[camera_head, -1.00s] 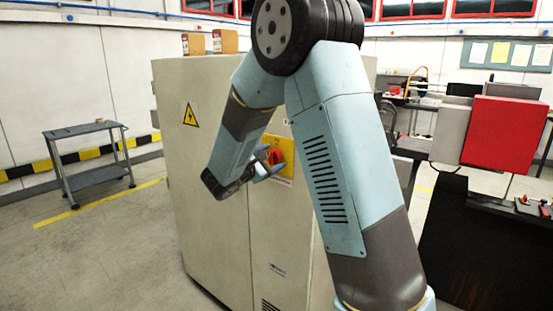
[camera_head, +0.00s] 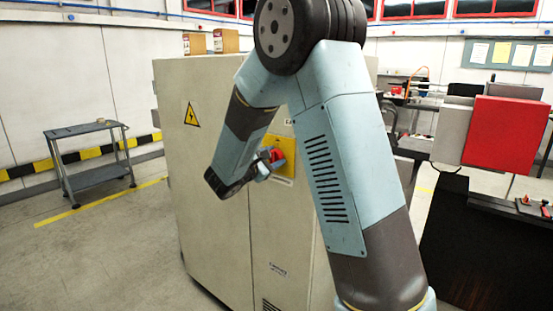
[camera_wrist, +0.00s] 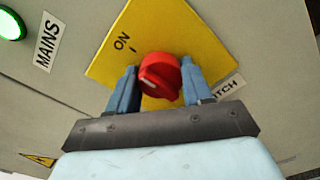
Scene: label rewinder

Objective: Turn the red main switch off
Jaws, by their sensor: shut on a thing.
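The red main switch (camera_wrist: 160,76) is a rotary knob on a yellow plate (camera_wrist: 184,32) on the front of the beige cabinet. In the wrist view an "ON" label with a short line is on the plate above left of the knob. My gripper (camera_wrist: 160,84) has one blue-grey finger on each side of the knob and is shut on it. In the head view my gripper (camera_head: 266,164) is at the red switch (camera_head: 277,155) on its yellow plate (camera_head: 287,158), partly covering it.
The beige cabinet (camera_head: 220,225) has a yellow warning triangle. A lit green lamp (camera_wrist: 10,24) is beside a "MAINS" label (camera_wrist: 47,42). A grey trolley (camera_head: 90,160) stands left on open floor. A red and grey machine (camera_head: 505,133) stands right.

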